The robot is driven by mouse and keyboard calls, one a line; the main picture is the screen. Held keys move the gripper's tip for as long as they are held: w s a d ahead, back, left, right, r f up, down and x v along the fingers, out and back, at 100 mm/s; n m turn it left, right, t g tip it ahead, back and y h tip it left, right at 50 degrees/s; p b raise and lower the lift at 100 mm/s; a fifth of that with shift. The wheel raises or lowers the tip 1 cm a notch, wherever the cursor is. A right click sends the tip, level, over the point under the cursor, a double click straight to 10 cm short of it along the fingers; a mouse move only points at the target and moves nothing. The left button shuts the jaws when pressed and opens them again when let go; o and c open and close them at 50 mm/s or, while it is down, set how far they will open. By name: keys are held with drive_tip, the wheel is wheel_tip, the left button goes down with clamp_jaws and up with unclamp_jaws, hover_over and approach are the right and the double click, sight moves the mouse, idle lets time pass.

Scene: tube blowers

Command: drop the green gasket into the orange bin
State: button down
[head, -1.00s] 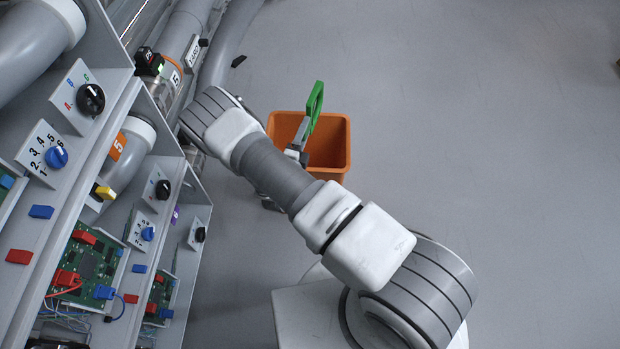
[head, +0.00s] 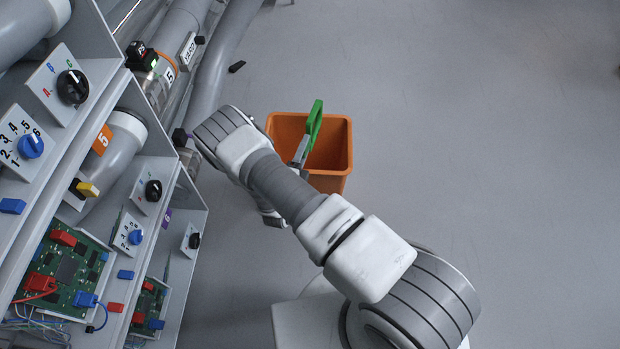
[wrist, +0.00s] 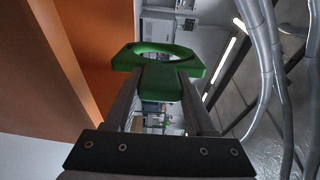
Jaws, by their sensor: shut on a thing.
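The green gasket (head: 314,123) is a flat ring-shaped piece, held upright at the end of my gripper (head: 303,150) in the head view. In the wrist view the gasket (wrist: 160,62) sits between the two fingers of my gripper (wrist: 160,85), which are shut on its near end. The orange bin (head: 338,160) stands on the floor behind my arm, open at the top. In the head view the gasket overlaps the bin's opening and far rim. An orange bin wall (wrist: 90,45) fills the left of the wrist view. My arm hides part of the bin's left side.
A grey panel rack with dials, circuit boards (head: 68,270) and coloured plugs runs along the left. Large grey pipes (head: 215,65) run behind it at the upper left. A small black piece (head: 237,66) lies near the pipe. The floor (head: 470,130) to the right is clear.

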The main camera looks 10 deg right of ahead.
drive_tip(key=shift+c, duration=0.8)
unclamp_jaws()
drive_tip(key=p+v, duration=0.4)
drive_tip(key=v, duration=1.3)
drive_tip(key=shift+s, duration=0.2)
drive_tip(key=shift+r, duration=0.2)
